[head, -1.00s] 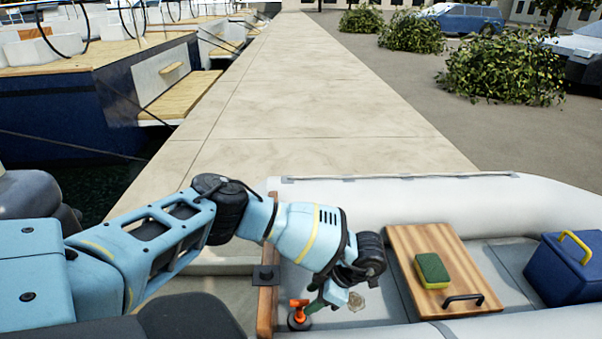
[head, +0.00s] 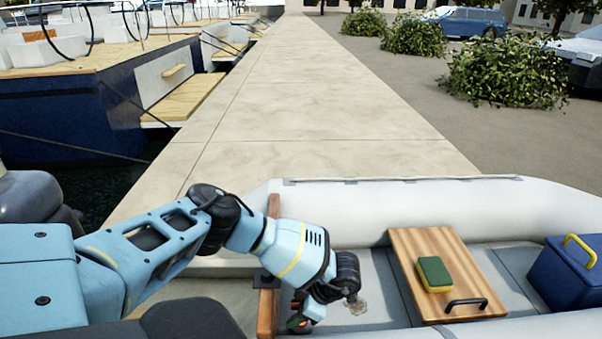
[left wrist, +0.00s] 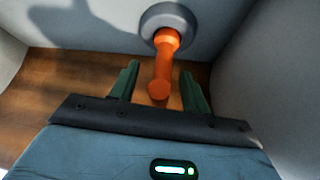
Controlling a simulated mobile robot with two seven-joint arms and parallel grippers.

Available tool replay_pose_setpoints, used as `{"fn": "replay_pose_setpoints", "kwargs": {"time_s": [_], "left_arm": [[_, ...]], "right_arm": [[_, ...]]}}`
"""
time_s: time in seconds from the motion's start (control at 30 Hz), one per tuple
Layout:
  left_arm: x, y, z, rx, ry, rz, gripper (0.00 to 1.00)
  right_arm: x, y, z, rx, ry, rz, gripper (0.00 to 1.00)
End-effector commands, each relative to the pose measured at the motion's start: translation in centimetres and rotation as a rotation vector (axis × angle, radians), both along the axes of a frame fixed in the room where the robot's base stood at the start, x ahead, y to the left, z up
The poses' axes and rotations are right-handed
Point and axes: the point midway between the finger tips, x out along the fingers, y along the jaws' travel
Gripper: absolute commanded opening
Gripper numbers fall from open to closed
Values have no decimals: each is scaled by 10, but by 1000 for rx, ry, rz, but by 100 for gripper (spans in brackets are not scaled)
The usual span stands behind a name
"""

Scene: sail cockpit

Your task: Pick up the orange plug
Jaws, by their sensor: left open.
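The orange plug (left wrist: 165,62) shows in the left wrist view, its base on a round grey disc (left wrist: 168,18). Its orange stem points toward my left gripper (left wrist: 160,82). The gripper is open, with one green finger on each side of the stem's end and a visible gap on both sides. In the head view my left gripper (head: 298,323) is low by the dinghy's wooden edge, and only a small bit of orange shows there; the rest of the plug is hidden. My right gripper is not in view.
The wooden transom board (head: 269,285) stands close beside my left gripper. A wooden seat (head: 412,252) carries a green and yellow sponge (head: 434,274). A blue box (head: 565,275) with a yellow handle is at the right. The white inflatable tube (head: 400,207) runs behind.

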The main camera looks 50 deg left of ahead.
Motion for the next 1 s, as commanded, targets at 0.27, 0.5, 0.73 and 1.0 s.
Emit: {"fn": "replay_pose_setpoints", "kwargs": {"time_s": [0.27,0.5,0.73,1.0], "left_arm": [[0,0,0,0,0,0,21],[0,0,1,0,0,1,0],[0,0,2,0,-1,1,0],[1,0,23,-1,-3,0,0]], "right_arm": [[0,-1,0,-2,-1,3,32],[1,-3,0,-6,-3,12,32],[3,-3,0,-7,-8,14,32],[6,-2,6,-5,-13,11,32]]}}
